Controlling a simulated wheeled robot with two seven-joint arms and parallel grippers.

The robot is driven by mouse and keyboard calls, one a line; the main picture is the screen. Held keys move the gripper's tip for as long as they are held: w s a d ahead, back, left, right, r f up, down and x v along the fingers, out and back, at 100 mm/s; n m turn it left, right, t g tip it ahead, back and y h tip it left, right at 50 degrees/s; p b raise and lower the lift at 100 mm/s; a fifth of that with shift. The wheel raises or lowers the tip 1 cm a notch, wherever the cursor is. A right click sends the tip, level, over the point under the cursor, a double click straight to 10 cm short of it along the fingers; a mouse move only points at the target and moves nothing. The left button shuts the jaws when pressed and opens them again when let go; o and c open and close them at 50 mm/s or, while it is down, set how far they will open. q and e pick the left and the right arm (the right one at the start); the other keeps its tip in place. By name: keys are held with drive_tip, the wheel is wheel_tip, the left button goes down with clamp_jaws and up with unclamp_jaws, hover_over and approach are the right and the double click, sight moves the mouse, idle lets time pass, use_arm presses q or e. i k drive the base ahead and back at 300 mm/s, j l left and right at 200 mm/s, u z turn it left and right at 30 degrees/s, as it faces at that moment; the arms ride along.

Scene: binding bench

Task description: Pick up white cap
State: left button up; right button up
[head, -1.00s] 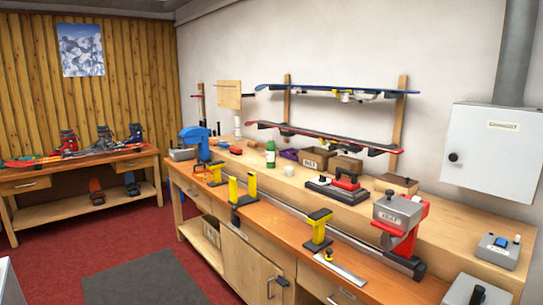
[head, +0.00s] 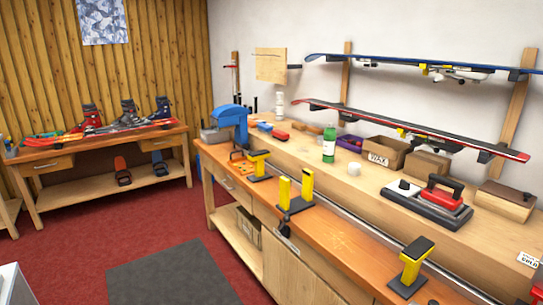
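A small white round piece, which looks like the white cap (head: 354,169), sits on the raised wooden shelf at the back of the workbench. It stands just right of a green bottle (head: 329,146) with a white label and in front of an open box marked WAX (head: 385,154). Nothing touches it. Neither of my grippers shows in the head view.
Yellow-and-black ski vise posts (head: 412,262) stand along the orange bench top (head: 335,235). A red-and-black tool (head: 437,198) sits right of the cap. Skis (head: 420,135) hang on the wall above. Red floor and a grey mat (head: 170,278) lie open before the bench.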

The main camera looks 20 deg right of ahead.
sight(354, 169)
drive_tip(key=i+u, duration=0.4)
drive_tip(key=i, duration=1.15)
drive_tip(key=l, duration=0.05)
